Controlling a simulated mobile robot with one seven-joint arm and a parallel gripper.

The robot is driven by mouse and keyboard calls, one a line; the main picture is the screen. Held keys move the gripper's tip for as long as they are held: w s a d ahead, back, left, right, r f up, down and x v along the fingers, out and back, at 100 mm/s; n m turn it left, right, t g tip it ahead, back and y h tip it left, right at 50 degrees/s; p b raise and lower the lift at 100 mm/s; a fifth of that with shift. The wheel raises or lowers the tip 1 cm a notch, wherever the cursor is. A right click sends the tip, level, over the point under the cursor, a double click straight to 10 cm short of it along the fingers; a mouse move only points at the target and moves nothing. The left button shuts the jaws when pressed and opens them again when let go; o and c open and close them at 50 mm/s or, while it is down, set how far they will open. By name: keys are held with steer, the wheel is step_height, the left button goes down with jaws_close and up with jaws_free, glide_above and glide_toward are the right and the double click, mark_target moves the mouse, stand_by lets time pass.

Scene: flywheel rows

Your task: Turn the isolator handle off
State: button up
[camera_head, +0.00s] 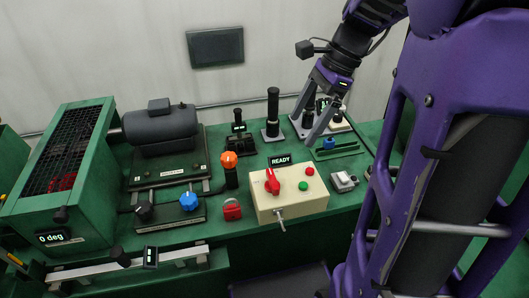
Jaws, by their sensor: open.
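The isolator handle looks to be the red rotary handle (272,181) on the top of a cream box (290,203), at the centre of the bench. The handle stands upright, with its grip running roughly away from me. My gripper (308,126) is open, fingers pointing down, above the bench behind and to the right of the box. It is apart from the red handle. Behind its fingers are a dark post and a small pale block, partly hidden, and I cannot tell whether it touches them.
A green button (303,186) and a red button sit on the box. An orange-knobbed lever (229,160), red padlock-like piece (232,212) and blue knob (188,201) lie left. A black upright handle (272,110) stands behind.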

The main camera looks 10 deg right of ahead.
mark_target(274, 178)
steer(key=b+x, duration=0.3)
steer(key=x, duration=1.3)
steer(key=shift+f+b, duration=0.15)
steer(key=shift+b, duration=0.15)
steer(key=c, duration=1.1)
